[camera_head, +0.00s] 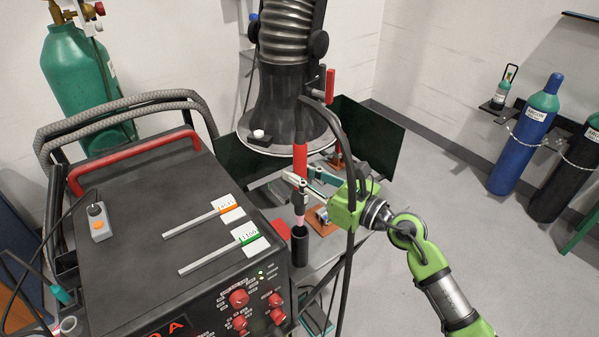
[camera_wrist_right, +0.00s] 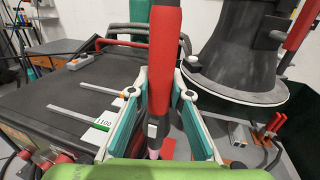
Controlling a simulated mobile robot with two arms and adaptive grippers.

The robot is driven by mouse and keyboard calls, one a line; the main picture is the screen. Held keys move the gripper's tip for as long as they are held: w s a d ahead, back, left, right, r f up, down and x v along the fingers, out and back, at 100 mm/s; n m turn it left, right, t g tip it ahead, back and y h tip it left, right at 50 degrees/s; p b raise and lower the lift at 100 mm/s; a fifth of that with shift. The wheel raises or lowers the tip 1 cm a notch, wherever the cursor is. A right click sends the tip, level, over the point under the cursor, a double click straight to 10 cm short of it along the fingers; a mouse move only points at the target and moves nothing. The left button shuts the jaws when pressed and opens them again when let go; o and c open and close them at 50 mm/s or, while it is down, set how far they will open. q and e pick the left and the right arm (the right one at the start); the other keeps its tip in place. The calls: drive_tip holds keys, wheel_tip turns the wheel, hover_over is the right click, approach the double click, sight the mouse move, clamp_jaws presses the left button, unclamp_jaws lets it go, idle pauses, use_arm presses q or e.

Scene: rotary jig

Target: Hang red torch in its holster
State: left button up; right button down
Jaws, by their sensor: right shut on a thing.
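The red torch (camera_head: 300,160) hangs upright with its pale pink nozzle pointing down and its cable rising from the top. My right gripper (camera_head: 302,181) is shut on the torch. The torch also shows in the right wrist view (camera_wrist_right: 165,60), between the teal fingers of the gripper (camera_wrist_right: 160,92). A black tube-shaped holster (camera_head: 299,246) stands upright at the right side of the welding machine. In the head view the nozzle is just above the holster's mouth; whether the tip has entered it I cannot tell. My left gripper is not in view.
The welding machine (camera_head: 150,235) with a red handle and two labelled rods fills the left. A large black extraction hood (camera_head: 285,105) stands close behind the torch. A worktable with dark green side panels (camera_head: 368,135) lies behind. Gas cylinders (camera_head: 525,135) stand far right.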

sight(300, 210)
drive_tip(key=shift+f+b, duration=4.2)
drive_tip(key=shift+f, duration=0.75)
drive_tip(key=shift+f+b, duration=0.55)
drive_tip(key=shift+f, duration=0.1)
drive_tip(key=c, duration=1.8)
unclamp_jaws()
drive_tip(key=shift+f, duration=0.15)
drive_tip(key=v, duration=1.2)
